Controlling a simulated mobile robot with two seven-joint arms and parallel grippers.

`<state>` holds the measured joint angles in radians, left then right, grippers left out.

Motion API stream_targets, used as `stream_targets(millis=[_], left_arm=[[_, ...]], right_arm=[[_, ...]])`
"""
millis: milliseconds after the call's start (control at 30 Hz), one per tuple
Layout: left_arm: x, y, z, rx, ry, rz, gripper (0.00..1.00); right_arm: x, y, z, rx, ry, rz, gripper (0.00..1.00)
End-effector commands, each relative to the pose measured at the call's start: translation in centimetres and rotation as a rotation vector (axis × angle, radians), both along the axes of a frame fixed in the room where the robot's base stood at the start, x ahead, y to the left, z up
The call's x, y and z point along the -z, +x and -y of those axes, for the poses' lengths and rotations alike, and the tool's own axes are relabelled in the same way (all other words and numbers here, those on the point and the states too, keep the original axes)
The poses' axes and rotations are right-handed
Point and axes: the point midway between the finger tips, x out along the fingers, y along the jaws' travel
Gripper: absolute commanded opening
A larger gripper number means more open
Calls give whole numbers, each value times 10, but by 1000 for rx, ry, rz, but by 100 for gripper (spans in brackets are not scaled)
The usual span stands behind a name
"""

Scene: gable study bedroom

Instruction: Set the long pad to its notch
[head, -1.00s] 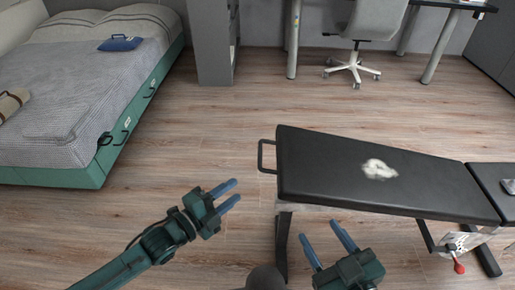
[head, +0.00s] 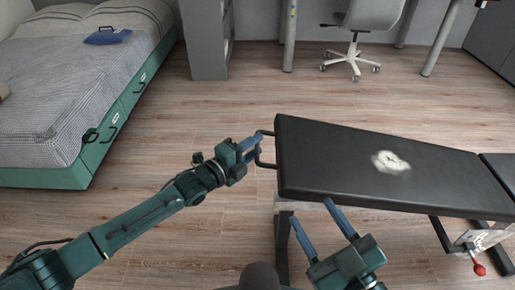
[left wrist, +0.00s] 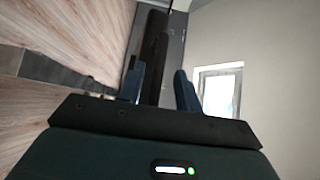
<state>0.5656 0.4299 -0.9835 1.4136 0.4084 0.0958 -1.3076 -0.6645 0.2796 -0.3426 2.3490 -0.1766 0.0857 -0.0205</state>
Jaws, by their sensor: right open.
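The long pad (head: 340,160) is a black bench board with a pale worn patch; it lies slightly sloped on a metal frame. A dark loop handle (head: 265,165) sticks out from its left end. My left gripper (head: 256,147) is at this handle, its blue fingers apart and overlapping the loop in the head view. In the left wrist view the dark pad (left wrist: 157,50) shows between and beyond the fingers; I cannot tell whether they touch the handle. My right gripper (head: 312,209) is open and empty below the pad's front edge. No notch is clearly visible.
A red-knobbed lever (head: 478,270) hangs by the frame's light bracket (head: 470,238) at the right. A shorter black pad (head: 500,168) adjoins the long one. A bed (head: 75,100) stands at the left, a white chair (head: 365,20) at the back. Floor between is clear.

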Motion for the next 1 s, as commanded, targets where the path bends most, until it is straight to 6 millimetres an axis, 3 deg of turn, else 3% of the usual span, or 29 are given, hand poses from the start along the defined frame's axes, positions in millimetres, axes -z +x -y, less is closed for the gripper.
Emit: stream_targets(millis=[200, 467, 900, 1000], left_arm=[[0, 11, 12, 1, 1, 1, 34], [0, 11, 12, 0, 0, 0, 34], [-1, 11, 12, 1, -2, 2, 0], [-2, 12, 12, 1, -4, 4, 0]], right_arm=[[0, 1, -1, -5, 16, 2, 50], [0, 1, -1, -5, 17, 1, 50], [0, 1, -1, -5, 17, 1, 50], [0, 1, -1, -5, 17, 1, 50]])
